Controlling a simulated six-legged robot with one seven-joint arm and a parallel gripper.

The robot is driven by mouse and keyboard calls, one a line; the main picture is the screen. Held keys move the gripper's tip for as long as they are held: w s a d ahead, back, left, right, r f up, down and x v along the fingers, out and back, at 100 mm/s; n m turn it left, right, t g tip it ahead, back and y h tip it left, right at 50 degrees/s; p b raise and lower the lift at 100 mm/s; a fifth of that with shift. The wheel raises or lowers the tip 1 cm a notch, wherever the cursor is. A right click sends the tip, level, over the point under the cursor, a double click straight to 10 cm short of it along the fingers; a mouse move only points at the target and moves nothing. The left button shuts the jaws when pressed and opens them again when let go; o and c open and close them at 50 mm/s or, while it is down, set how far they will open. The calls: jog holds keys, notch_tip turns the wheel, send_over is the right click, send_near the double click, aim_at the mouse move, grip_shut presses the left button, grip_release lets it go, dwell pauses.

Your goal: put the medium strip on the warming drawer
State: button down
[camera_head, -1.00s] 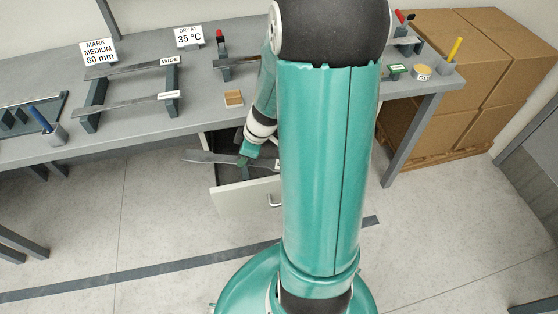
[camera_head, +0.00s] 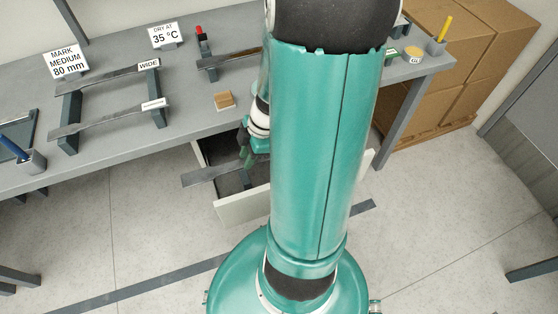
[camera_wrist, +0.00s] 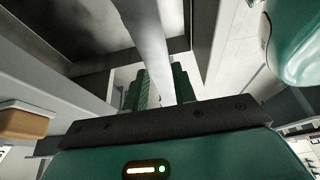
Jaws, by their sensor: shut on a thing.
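My gripper (camera_head: 249,158) is shut on a flat grey metal strip (camera_head: 203,176), which I take to be the medium strip. Its wide left end sticks out past the left side of the open drawer (camera_head: 243,207). Its right end is hidden behind my arm. In the wrist view the strip (camera_wrist: 148,32) runs up from between the green fingers (camera_wrist: 158,88), with the drawer's dark inside (camera_wrist: 100,48) behind it. The strip looks to be at about the height of the drawer's rim; I cannot tell whether it touches.
On the bench (camera_head: 190,112), a rack holds a strip labelled WIDE (camera_head: 105,76) and another strip (camera_head: 110,119) with an unreadable label. A small wooden block (camera_head: 224,100) sits near the bench edge above the drawer. Cardboard boxes (camera_head: 455,75) stand at the right.

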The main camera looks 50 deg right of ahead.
jog(key=d, duration=0.1)
jog(key=s+d+f, duration=0.1)
jog(key=d, duration=0.1)
jog(key=d+f, duration=0.1)
jog(key=shift+s+d, duration=0.2)
jog(key=shift+s, duration=0.05)
jog(key=shift+s+d+f, duration=0.4)
jog(key=shift+d+f, duration=1.1)
jog(key=shift+f, duration=0.35)
jog(key=shift+s+d+f, duration=0.35)
jog(key=shift+d+f, duration=1.1)
jog(key=shift+f, duration=0.4)
jog(key=shift+s+d+f, duration=0.4)
jog(key=shift+d+f, duration=1.1)
jog(key=shift+f, duration=0.35)
jog(key=shift+f, duration=0.15)
jog(key=c, duration=1.1)
grip_release()
